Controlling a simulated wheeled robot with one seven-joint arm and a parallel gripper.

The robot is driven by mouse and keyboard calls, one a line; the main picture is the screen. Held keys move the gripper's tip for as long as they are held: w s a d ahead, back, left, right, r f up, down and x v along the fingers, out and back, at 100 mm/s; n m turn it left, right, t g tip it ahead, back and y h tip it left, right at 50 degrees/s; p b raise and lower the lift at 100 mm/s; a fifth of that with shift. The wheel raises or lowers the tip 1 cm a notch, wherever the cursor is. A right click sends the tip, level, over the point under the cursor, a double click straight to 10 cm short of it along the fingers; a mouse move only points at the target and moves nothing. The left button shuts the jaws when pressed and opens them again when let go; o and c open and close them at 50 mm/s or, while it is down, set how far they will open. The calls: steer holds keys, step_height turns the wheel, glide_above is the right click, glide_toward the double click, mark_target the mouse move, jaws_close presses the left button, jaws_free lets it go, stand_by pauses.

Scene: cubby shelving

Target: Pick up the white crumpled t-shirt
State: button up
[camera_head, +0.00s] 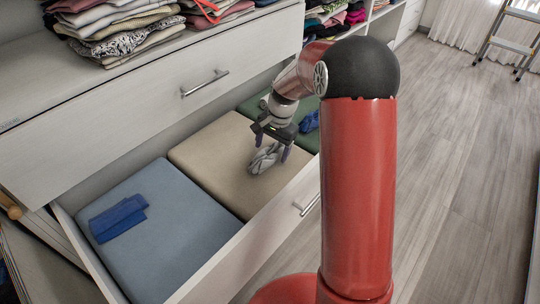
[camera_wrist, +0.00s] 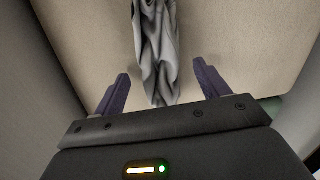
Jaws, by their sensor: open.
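The white crumpled t-shirt (camera_head: 264,159) looks light grey and lies bunched on the beige cushion in the middle of the open drawer. In the wrist view the t-shirt (camera_wrist: 157,50) runs down from the top edge, and its lower end lies between my fingers in the picture. My gripper (camera_head: 270,148) is above the t-shirt and points down at it. In the wrist view my gripper (camera_wrist: 160,85) is open, with one purple finger on each side of the cloth and a gap on both sides. I cannot tell how far the fingertips are above the cushion.
The beige cushion (camera_head: 210,158) sits between a blue cushion (camera_head: 165,205) with a folded blue cloth (camera_head: 118,217) and a green cushion (camera_head: 252,104) with a blue item (camera_head: 309,121). The drawer's front wall (camera_head: 255,240) and an upper drawer (camera_head: 150,105) are close by.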

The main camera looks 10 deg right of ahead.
steer(key=shift+a+f, duration=0.15)
steer(key=shift+f, duration=0.6)
steer(key=shift+f, duration=0.1)
steer(key=c, duration=1.1)
